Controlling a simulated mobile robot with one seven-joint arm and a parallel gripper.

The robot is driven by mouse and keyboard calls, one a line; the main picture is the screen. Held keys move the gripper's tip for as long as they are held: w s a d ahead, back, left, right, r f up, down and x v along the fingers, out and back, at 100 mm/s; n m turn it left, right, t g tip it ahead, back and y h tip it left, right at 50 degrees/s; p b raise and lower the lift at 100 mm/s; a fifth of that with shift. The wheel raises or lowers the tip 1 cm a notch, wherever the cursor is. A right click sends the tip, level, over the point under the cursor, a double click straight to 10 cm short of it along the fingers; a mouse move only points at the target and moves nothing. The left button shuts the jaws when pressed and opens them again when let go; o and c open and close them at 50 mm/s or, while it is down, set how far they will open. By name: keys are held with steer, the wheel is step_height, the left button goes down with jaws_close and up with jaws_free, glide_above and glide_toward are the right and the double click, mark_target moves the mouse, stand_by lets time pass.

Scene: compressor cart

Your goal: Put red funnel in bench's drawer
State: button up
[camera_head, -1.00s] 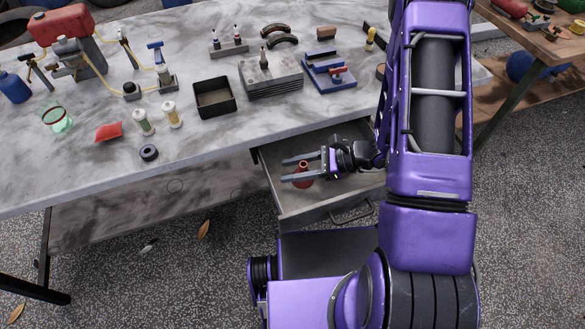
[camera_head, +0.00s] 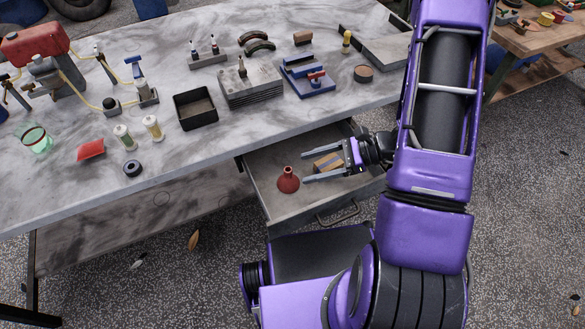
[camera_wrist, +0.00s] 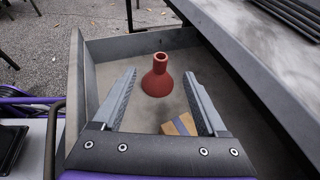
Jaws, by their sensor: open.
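The red funnel (camera_head: 288,180) stands on the floor of the bench's open drawer (camera_head: 264,202), wide end down and spout up. In the wrist view the funnel (camera_wrist: 157,76) shows ahead of my fingertips, around the middle of the drawer (camera_wrist: 100,115). My gripper (camera_head: 305,169) is open and empty over the drawer, to the right of the funnel in the head view. In the wrist view my gripper (camera_wrist: 159,75) has its fingers spread apart, with the funnel beyond and between their line.
A tan box with a dark band (camera_head: 328,162) lies in the drawer beneath my gripper. The bench top (camera_head: 80,190) overhangs the drawer's back. On it are a black tray (camera_head: 196,110), a blue vise-like tool (camera_head: 307,78) and a red flat piece (camera_head: 91,150).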

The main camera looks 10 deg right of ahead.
steer(key=shift+v, duration=1.3)
